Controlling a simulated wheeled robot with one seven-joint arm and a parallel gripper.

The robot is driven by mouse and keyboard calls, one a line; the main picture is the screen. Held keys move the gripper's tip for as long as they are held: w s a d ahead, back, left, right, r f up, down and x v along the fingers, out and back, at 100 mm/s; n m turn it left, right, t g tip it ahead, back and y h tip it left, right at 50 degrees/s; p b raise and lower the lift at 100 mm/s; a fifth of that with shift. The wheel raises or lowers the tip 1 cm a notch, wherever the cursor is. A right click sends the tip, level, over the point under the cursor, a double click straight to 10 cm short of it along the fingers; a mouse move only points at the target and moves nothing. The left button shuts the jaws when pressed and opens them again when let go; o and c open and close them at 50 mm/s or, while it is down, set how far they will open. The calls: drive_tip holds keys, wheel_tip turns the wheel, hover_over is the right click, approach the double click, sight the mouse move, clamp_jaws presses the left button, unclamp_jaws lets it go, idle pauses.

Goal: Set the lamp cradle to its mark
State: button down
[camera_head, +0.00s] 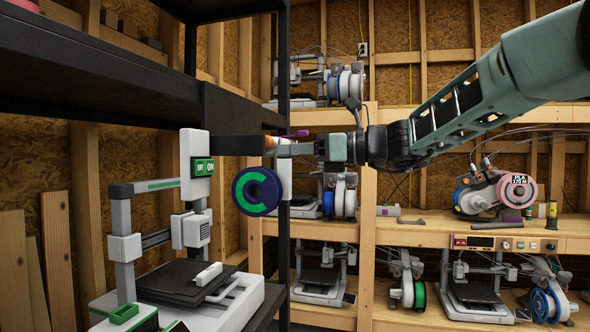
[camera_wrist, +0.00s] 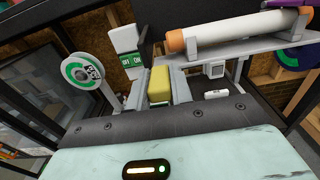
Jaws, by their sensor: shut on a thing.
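The lamp cradle appears to be the grey frame (camera_wrist: 235,52) in the wrist view. It bears a white tube (camera_wrist: 235,30) with orange end caps, lying along it. A yellow block (camera_wrist: 159,86) sits between the grey fingers of my gripper (camera_wrist: 162,95), which is shut on it. The block seems to be the cradle's grip, but the join is unclear. In the head view my gripper (camera_head: 302,149) reaches left at the black rack, and an orange part (camera_head: 270,142) shows beyond its fingertips. Most of the cradle is hidden there. I cannot make out a mark.
A dark shelf (camera_head: 85,75) overhangs at upper left. Below it stands a white printer (camera_head: 195,160) with a green ON label. A blue spool with a green C (camera_head: 257,191) hangs just below my gripper. A black upright (camera_head: 284,235) is close by. Wooden shelves with printers fill the back.

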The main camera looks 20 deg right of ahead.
drive_tip(key=shift+w+a+f+t+y+b, duration=0.1)
drive_tip(key=shift+f+t+y+b, duration=0.45)
drive_tip(key=shift+b, duration=1)
drive_tip(key=shift+r, duration=0.1)
drive_tip(key=c, duration=1.2)
unclamp_jaws()
drive_tip(key=shift+c, duration=0.2)
drive_tip(key=v, duration=1.7)
drive_tip(key=shift+d+b, duration=0.3)
drive_tip(key=shift+r, duration=0.1)
